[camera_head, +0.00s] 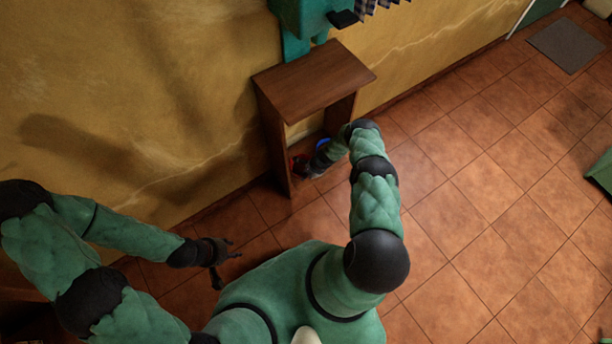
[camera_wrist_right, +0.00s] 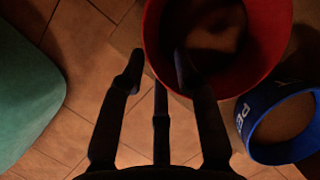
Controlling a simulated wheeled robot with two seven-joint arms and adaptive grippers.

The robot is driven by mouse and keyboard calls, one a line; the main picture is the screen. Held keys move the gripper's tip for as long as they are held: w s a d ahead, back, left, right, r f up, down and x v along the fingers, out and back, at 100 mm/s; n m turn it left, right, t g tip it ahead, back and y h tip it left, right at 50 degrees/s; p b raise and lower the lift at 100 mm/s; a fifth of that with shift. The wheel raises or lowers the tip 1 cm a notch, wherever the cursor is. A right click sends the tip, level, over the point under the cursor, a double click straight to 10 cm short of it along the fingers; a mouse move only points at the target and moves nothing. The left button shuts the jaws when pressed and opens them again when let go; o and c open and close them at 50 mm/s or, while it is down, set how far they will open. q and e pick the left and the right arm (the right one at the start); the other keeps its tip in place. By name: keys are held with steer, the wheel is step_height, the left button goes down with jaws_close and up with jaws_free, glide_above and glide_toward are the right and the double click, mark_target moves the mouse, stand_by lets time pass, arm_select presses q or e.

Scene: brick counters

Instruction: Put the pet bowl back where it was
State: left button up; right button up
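A red bowl (camera_wrist_right: 215,84) fills the top of the right wrist view. A blue round bowl-like thing (camera_wrist_right: 250,128) with white letters, partly readable as "PE", is beside it at right. My right gripper (camera_wrist_right: 160,68) is open at the red bowl's near left rim, one fingertip outside it and the other over it; I cannot tell if they touch. In the head view, small patches of the red bowl (camera_head: 297,163) and blue bowl (camera_head: 322,142) show under the wooden table (camera_head: 314,80), mostly hidden by the table and my right arm. My left gripper (camera_head: 230,263) is open and empty, low over the floor.
The wooden table stands against the yellow wall (camera_head: 150,100), its top bare and its side panels reaching down. A teal object (camera_head: 305,20) is above it on the wall. Open tiled floor (camera_head: 490,200) lies to the right, with a grey mat (camera_head: 566,45) far off.

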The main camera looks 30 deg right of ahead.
steer(key=p+v, duration=0.4)
steer(key=v, duration=0.6)
steer(key=s+a+r+n+g, duration=0.2)
steer(key=s+a+r+n, duration=1.5)
steer(key=a+r, duration=0.7)
steer(key=s, duration=0.3)
steer(key=shift+a+n+y, duration=0.15)
steer(key=shift+n+y, duration=0.25)
steer(key=shift+s+r+p, duration=0.1)
steer(key=shift+r+p, duration=0.5)
steer(key=shift+p, duration=0.1)
